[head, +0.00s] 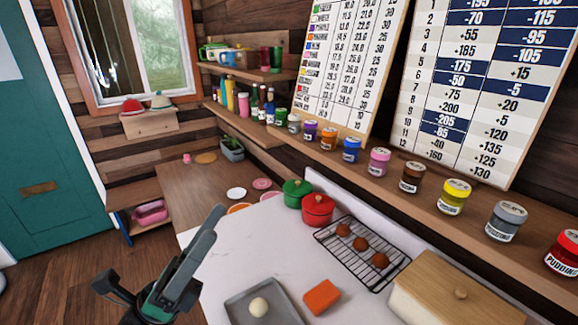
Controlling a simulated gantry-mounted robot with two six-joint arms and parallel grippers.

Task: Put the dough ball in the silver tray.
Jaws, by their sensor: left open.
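A pale, cream-coloured dough ball (258,307) rests inside the shallow grey, silver-looking tray (236,301) at the bottom of the view, on the white counter. The tray's near edge is cut off by the frame. My left gripper (207,232) is up and to the left of the tray, over the counter's left edge, with its long grey fingers pointing up and right. It is open, holds nothing and is apart from the ball. My right gripper is not in view.
An orange block (321,297) lies right of the tray. Behind it is a black wire rack (335,250) with brown balls. Red (318,210) and green (297,193) pots and a wooden-lidded box (455,295) stand nearby. The counter behind the tray is clear.

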